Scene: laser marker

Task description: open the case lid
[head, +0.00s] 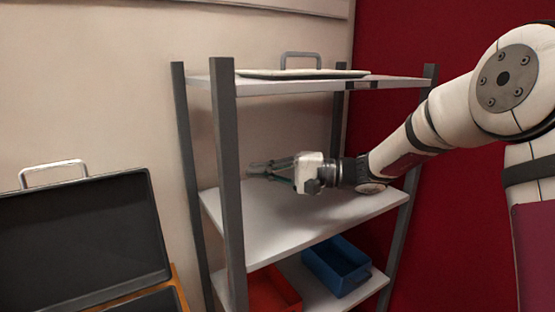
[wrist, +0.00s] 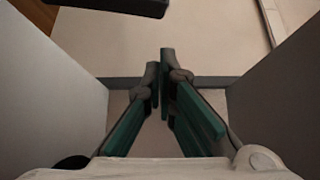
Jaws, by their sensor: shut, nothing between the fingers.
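A dark edge at the top of that view cannot be identified surely.
A grey-posted shelf rack stands around my gripper, with a middle board (head: 275,225) below and a top board (head: 400,82) above. A pale tray (head: 265,74) with a handle lies on top. Red (head: 268,292) and blue (head: 340,268) bins sit on the lower shelf.

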